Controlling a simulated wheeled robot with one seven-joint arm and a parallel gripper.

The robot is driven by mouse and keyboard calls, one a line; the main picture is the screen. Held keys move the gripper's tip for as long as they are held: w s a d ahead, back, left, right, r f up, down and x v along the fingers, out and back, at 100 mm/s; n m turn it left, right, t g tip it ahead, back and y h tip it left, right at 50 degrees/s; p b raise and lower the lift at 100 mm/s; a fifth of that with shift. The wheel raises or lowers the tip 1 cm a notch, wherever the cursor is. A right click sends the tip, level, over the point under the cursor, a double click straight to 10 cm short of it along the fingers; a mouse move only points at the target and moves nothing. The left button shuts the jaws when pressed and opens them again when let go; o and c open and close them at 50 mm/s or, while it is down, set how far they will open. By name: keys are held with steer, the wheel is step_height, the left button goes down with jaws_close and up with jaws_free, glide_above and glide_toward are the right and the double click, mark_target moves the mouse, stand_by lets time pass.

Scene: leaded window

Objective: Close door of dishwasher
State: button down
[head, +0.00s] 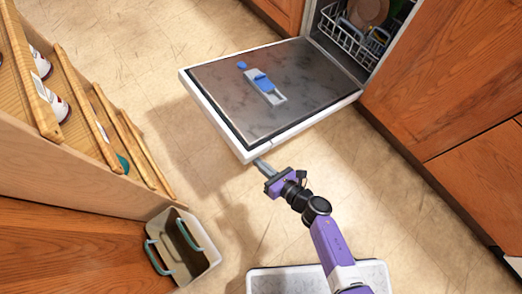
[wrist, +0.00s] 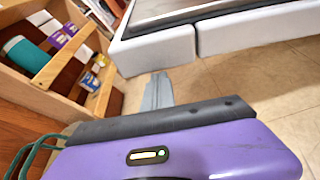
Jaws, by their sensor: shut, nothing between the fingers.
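The dishwasher door (head: 228,118) hangs open, lying about level above the floor, with its inner panel facing up and a blue and white detergent dispenser on it. The dishwasher opening with its rack (head: 352,38) is at the top right in the head view. My gripper (head: 260,164) is shut and empty, close to the near corner of the door's free edge.
A wooden shelf unit (head: 70,165) with bottles and jars stands on the left. A grey bin (head: 200,262) with teal handles stands below it. Wooden cabinets (head: 445,75) line the right. Tiled floor (head: 140,60) is clear left of the door.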

steer(key=w+d+r+m+y+p, duration=0.1)
steer(key=w+d+r+p, duration=0.25)
steer(key=r+p, duration=0.4)
steer(key=w+d+r+m+p, duration=0.25)
steer(key=d+r+p, duration=0.25)
steer(key=r, duration=0.6)
steer(key=w+d+r+m+y+p, duration=0.1)
steer(key=w+d+r+p, duration=0.25)
steer(key=r+p, duration=0.45)
steer(key=w+d+r+m+b, duration=0.1)
steer(key=w+d+r+b, duration=0.3)
steer(key=d, duration=0.4)
steer(key=w+d+r+m+y+b, duration=0.1)
steer(key=w+d+r+m+b, duration=0.1)
steer(key=w+d+r+b, duration=0.2)
steer(key=w+d+r+m+y+b, duration=0.1)
steer(key=w+d+r+b, duration=0.4)
steer(key=d+r, duration=0.5)
steer(key=w+d, duration=0.2)
steer(key=shift+w+d+r+m, duration=0.2)
steer(key=shift+d+m, duration=0.1)
steer(key=shift+m, duration=0.05)
